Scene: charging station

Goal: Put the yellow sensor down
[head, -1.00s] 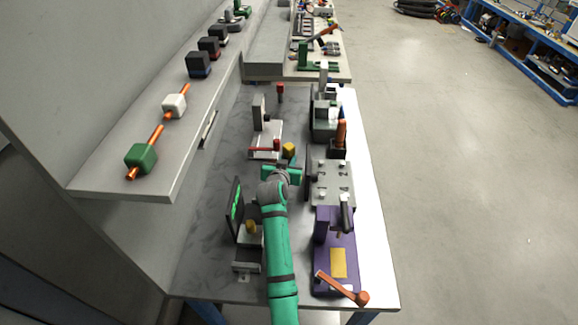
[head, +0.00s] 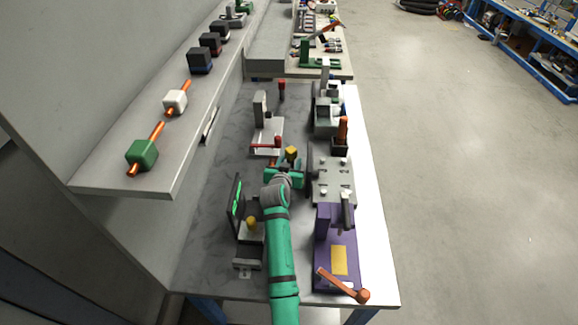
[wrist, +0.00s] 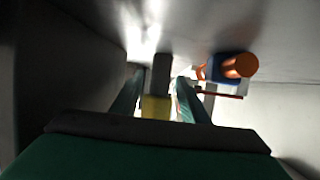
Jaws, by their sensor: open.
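The yellow sensor (head: 291,152) shows just beyond my gripper in the head view. In the wrist view the yellow sensor (wrist: 156,107) lies between the two fingers, with a grey part behind it. My gripper (wrist: 158,92) is open, with dark gaps beside the sensor. In the head view my teal gripper (head: 286,171) is low over the grey bench, and its body hides what is under it. I cannot tell whether the sensor touches the bench.
A grey fixture with a red lever (head: 266,143) stands just beyond, left of the sensor. A grey plate fixture (head: 332,184) is close on the right, and a purple fixture (head: 323,245) is nearer. A screen (head: 236,205) and a second yellow knob (head: 251,222) are left of my arm.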

